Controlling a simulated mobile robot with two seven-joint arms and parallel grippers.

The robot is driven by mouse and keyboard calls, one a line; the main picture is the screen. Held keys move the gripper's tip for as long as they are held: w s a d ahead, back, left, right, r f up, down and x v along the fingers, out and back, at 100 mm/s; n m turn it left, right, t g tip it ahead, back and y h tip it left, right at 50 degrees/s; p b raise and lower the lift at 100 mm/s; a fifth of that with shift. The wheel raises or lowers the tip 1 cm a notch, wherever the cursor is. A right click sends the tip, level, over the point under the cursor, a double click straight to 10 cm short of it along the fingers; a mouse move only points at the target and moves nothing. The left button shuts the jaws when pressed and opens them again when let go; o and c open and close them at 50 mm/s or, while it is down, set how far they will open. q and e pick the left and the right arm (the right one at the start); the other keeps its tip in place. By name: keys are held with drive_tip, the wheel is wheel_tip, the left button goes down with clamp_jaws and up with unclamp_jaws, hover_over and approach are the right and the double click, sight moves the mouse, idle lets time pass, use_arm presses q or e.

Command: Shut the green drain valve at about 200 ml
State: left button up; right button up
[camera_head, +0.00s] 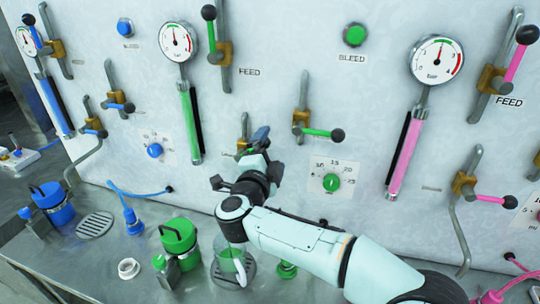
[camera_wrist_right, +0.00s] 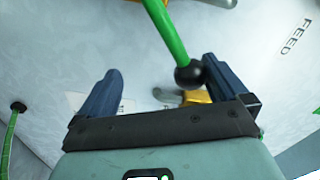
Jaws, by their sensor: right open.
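The green drain valve's brass body (camera_head: 243,147) sits low on the panel, mostly hidden behind my right gripper. My right gripper (camera_head: 243,160) is open in front of it. In the right wrist view, a green lever (camera_wrist_right: 163,30) with a black ball knob comes down between the open fingers (camera_wrist_right: 160,88), the knob close beside or touching the right finger. A brass part (camera_wrist_right: 198,96) shows behind the knob. I cannot tell whether the lever is gripped; the fingers are wide apart. Below, a clear beaker (camera_head: 231,262) with green liquid stands on a round drain grate; its marks are unreadable.
Another green lever (camera_head: 318,132) sits to the right on the panel, above a green dial (camera_head: 332,182). A green canister (camera_head: 179,243) stands left of the beaker. Blue-handled and pink-handled valves flank the green set. A white ring (camera_head: 128,268) lies on the bench.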

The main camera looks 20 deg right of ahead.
drive_tip(key=shift+s+d+f+b, duration=0.15)
drive_tip(key=shift+d+f+b, duration=0.05)
drive_tip(key=shift+f+b, duration=0.45)
drive_tip(key=shift+s+d+f+b, duration=0.15)
drive_tip(key=shift+f+b, duration=0.3)
drive_tip(key=shift+f, duration=0.25)
drive_tip(key=shift+f+b, duration=0.75)
drive_tip(key=shift+f, duration=0.35)
drive_tip(key=shift+d+f+b, duration=0.1)
drive_tip(key=shift+f+b, duration=0.4)
drive_tip(key=shift+f, duration=0.05)
drive_tip(key=shift+w+a+r+p, duration=0.15)
drive_tip(key=shift+a+r+p, duration=0.05)
drive_tip(key=shift+r+p, duration=0.55)
drive_tip(key=shift+f, duration=0.1)
